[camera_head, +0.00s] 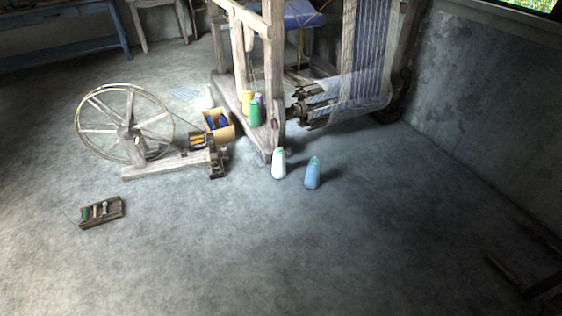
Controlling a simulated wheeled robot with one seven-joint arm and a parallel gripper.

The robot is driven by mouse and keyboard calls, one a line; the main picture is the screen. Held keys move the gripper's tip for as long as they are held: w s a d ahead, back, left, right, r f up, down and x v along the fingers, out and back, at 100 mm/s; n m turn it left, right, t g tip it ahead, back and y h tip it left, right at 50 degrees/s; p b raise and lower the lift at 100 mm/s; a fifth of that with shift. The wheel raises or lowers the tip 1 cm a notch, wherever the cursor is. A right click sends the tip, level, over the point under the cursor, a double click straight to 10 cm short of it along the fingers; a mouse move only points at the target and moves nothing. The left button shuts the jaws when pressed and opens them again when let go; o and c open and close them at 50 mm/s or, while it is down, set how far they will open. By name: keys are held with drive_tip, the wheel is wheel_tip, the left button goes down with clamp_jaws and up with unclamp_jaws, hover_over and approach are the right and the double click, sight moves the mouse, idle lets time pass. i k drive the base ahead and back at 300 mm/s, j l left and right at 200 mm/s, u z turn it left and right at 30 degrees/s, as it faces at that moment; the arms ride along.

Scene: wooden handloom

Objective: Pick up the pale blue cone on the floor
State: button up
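My gripper does not show in this view.
The wooden loom (270,90) stands behind the cones, with green and yellow cones on its base beam. A spinning wheel (130,130), a small cardboard box (229,132) and a bobbin tray (102,213) are to the left. The near floor (300,260) is clear. A wall (490,110) bounds the right.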

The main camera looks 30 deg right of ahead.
sight(311, 179)
drive_tip(key=i, duration=0.9)
drive_tip(key=i+j+z, duration=0.1)
drive_tip(key=i, duration=0.8)
drive_tip(key=i+j+z, duration=0.1)
drive_tip(key=i+z, duration=0.3)
drive_tip(key=i+j+z, duration=0.15)
drive_tip(key=i+z, duration=0.2)
drive_tip(key=i+j+z, duration=0.25)
drive_tip(key=z, duration=0.15)
drive_tip(key=i+j+z, duration=0.5)
drive_tip(key=j, duration=0.15)
drive_tip(key=i+j+z, duration=0.2)
drive_tip(key=j+z, duration=0.15)
drive_tip(key=j, duration=0.2)
